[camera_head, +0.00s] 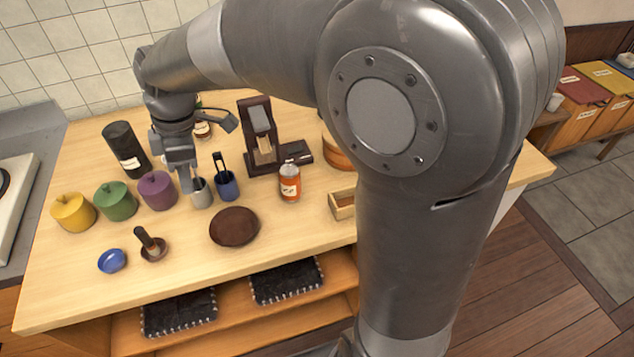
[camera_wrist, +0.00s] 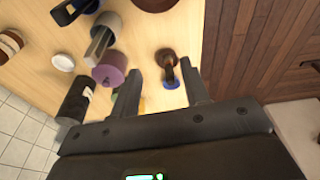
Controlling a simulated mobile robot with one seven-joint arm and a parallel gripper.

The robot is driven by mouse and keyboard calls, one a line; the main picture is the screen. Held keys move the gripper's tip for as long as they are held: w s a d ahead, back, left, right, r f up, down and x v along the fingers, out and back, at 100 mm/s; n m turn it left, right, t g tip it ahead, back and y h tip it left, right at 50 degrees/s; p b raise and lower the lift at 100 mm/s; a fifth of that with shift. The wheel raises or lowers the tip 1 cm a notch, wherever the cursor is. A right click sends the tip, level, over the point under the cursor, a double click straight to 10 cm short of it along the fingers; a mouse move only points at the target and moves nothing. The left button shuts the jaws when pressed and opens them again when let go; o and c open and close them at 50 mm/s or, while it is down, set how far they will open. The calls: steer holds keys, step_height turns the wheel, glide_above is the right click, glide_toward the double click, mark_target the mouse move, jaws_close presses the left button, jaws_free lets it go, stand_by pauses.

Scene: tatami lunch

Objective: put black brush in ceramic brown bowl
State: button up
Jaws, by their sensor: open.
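I see no clear separate black brush. A dark upright handle (camera_head: 145,238) stands in a small brown bowl (camera_head: 154,254) at the front left; I cannot tell whether it is a brush or a pestle. The small bowl also shows in the wrist view (camera_wrist: 163,56), beyond my fingertips. A wider, shallow brown bowl (camera_head: 234,227) sits at the front middle of the table, and its edge shows in the wrist view (camera_wrist: 155,3). My gripper (camera_head: 182,176) is open and empty above the table, by the purple pot and grey cup; its spread fingers (camera_wrist: 163,90) show in the wrist view.
On the wooden table (camera_head: 75,290), a blue bowl (camera_head: 112,261) lies left of the small brown bowl. Yellow, green and purple (camera_head: 157,190) pots, a black canister (camera_head: 122,140), a grey cup (camera_head: 201,194) and a blue cup (camera_head: 228,187) crowd near my gripper. An orange bottle (camera_head: 290,184) stands right.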

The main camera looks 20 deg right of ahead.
steer(key=s+d+r+m+t+h, duration=0.1)
steer(key=s+d+r+m+t, duration=0.1)
steer(key=s+d+m, duration=0.5)
steer(key=s+d+r+m+t+h, duration=0.1)
steer(key=s+d+r+m+t, duration=0.1)
steer(key=s+d+m, duration=0.6)
steer(key=d+m+t, duration=0.1)
steer(key=d+m, duration=0.3)
steer(key=d, duration=0.4)
steer(key=shift+s+d+t, duration=0.15)
steer(key=shift+s+t, duration=0.15)
